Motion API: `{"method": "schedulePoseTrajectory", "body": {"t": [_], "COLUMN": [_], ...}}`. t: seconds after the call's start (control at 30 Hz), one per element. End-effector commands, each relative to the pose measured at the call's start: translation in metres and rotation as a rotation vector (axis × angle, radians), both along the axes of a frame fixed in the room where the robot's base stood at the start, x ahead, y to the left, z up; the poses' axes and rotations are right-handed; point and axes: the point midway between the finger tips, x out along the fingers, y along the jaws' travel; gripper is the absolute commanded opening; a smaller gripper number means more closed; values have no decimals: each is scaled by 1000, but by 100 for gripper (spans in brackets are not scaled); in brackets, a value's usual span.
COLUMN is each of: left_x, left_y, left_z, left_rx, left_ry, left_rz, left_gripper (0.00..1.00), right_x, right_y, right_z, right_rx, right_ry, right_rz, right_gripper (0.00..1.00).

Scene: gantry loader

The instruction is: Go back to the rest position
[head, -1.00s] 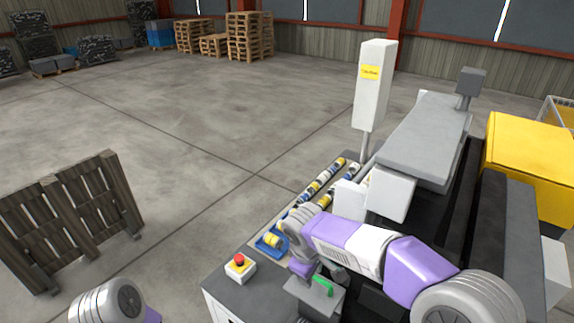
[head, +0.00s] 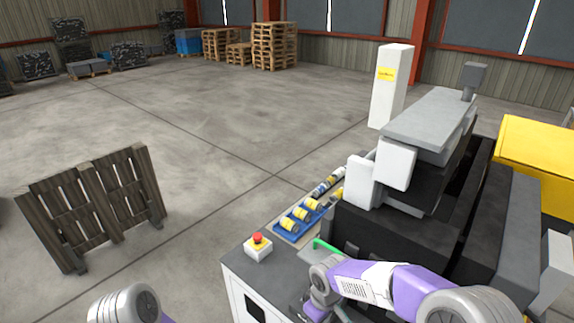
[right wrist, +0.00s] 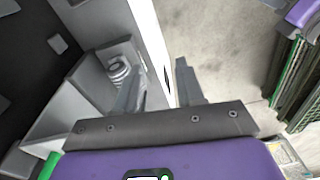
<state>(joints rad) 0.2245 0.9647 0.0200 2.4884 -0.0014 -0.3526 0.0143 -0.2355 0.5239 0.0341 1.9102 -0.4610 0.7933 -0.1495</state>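My right arm (head: 375,282) comes in from the lower right of the head view, in front of the machine. My right gripper (right wrist: 160,85) shows in the right wrist view with its two dark fingers apart and nothing held between them. Past the fingers are the machine's pale edge and the concrete floor. In the head view the right fingers cannot be made out. Part of my left arm (head: 128,304) shows at the lower left of the head view. My left gripper is out of frame.
The machine (head: 385,240) fills the right side. A wooden pallet (head: 95,205) stands on the floor at left. The floor between is clear.

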Motion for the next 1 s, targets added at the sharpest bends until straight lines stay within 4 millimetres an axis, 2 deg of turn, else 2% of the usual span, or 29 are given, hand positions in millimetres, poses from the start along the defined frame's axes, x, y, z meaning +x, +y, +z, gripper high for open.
{"method": "schedulePoseTrajectory", "body": {"t": [0.03, 0.17, 0.3, 0.4, 0.5, 0.6, 0.7, 1.0], "left_x": [-1, -2, -2, -2, -2, -2, -2, -2], "left_y": [0, 0, 0, 0, 0, 0, 0, 0], "left_z": [-10, -32, -65, -85, -101, -111, -116, -115], "left_rx": [0, -1, -1, -1, -1, -1, -1, 0], "left_ry": [2, 3, 3, 3, 3, 3, 3, 2], "left_rz": [-1, -1, 0, 0, 0, -1, -1, -1], "left_gripper": [0, 0, 0, 0, 0, 0, 0, 0], "right_x": [-8, -32, -77, -111, -141, -164, -177, -181], "right_y": [0, 4, 6, 3, -2, -7, -12, -14], "right_z": [-29, -107, -206, -263, -302, -327, -338, -340], "right_rx": [26, 128, 250, 306, 328, 331, 325, 323], "right_ry": [26, 85, 160, 194, 212, 215, 213, 206], "right_rz": [-27, -147, -376, -566, -734, -857, -931, -961], "right_gripper": [38, 38, 38, 38, 38, 38, 38, 38]}}
